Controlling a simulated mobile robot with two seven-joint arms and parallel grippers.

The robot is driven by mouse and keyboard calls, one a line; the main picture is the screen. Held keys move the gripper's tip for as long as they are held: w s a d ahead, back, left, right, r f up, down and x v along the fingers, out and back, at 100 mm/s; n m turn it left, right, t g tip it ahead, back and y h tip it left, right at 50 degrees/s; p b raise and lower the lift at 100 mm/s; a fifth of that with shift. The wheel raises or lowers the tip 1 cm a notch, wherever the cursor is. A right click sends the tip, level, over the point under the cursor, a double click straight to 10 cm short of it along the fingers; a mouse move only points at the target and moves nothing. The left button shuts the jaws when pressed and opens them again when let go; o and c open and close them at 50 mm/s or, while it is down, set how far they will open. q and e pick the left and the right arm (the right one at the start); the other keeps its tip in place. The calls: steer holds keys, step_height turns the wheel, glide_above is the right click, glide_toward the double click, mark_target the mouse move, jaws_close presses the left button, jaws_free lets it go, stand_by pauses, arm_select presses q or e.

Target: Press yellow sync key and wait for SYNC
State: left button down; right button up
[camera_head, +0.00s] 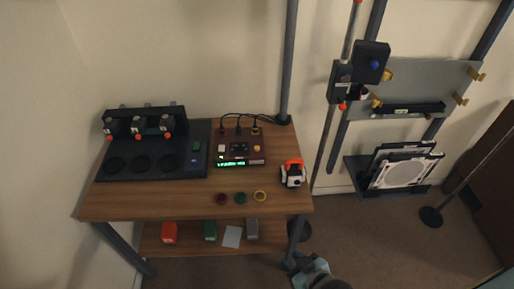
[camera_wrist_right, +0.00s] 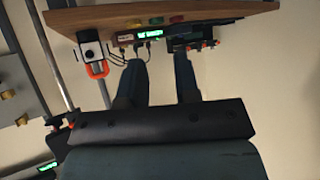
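The dark red control box (camera_head: 251,161) stands on the wooden table, with a lit green display (camera_head: 232,164) whose text is too small to read. A small pale key (camera_head: 222,148) shows on its left side; I cannot tell whether it is the yellow sync key. My right gripper (camera_head: 308,268) is low in the head view, in front of the table's right leg, well apart from the box. In the right wrist view its two fingers (camera_wrist_right: 160,62) are spread with nothing between them, and the lit display (camera_wrist_right: 150,33) shows beyond them. My left gripper is not in view.
A dark tray (camera_head: 150,174) with round recesses and a rack of small devices fills the table's left. Red, green and yellow rings (camera_head: 260,196) lie near the front edge. A white and orange device (camera_head: 293,174) stands at right. A post rises behind.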

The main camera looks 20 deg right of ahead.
jaws_close()
stand_by(1.4)
